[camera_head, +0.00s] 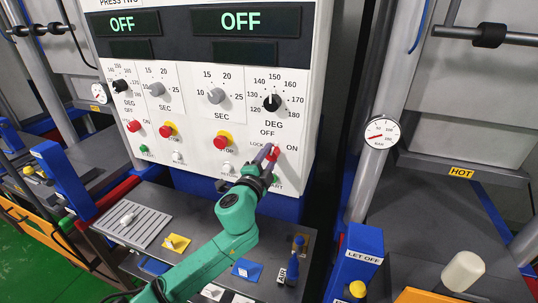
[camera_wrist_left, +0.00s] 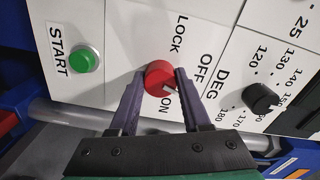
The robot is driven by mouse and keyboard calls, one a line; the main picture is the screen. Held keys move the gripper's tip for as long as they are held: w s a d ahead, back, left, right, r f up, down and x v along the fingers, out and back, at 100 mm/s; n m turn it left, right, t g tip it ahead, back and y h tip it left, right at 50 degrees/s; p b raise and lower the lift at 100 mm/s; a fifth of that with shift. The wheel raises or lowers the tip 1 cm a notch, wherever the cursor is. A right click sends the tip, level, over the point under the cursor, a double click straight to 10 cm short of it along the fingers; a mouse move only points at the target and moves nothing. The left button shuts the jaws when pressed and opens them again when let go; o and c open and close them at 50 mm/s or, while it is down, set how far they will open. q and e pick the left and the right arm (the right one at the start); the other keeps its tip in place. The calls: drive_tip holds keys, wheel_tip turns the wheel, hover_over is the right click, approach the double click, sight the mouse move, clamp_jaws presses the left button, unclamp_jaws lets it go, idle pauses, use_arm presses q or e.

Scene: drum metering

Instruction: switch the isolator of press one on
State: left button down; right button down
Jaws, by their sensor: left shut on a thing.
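The red isolator knob (camera_head: 275,152) sits low on the right half of the white control panel, with LOCK, OFF and ON lettered around it. My left gripper (camera_head: 267,155) is at this knob, its dark fingers shut on it. In the left wrist view the red knob (camera_wrist_left: 158,75) lies between the two purple-grey fingertips (camera_wrist_left: 162,75). A pale mark shows on the knob's lower right side there, near the ON lettering. The fingers hide part of the knob in the head view. The display (camera_head: 242,21) above reads OFF. My right gripper is not in view.
A green START button (camera_wrist_left: 84,60) sits near the knob, as does a black DEG dial (camera_head: 271,102). A red STOP button (camera_head: 222,141) is to the left. Another red knob (camera_head: 134,126) is on the panel's left half. A blue LET OFF box (camera_head: 357,252) stands lower right.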

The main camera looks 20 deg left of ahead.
use_arm(q)
drive_tip(key=m+p, duration=0.2)
drive_tip(key=m, duration=0.4)
drive_tip(key=shift+r, duration=0.1)
drive_tip(key=m+p, duration=0.1)
drive_tip(key=m, duration=0.3)
drive_tip(key=shift+m+p, duration=0.3)
drive_tip(key=shift+p, duration=0.05)
drive_tip(key=shift+c, duration=1.8)
unclamp_jaws()
drive_tip(key=s+b, duration=0.4)
drive_tip(key=s, duration=1)
drive_tip(key=shift+s+a, duration=0.25)
drive_tip(key=shift+a, duration=0.15)
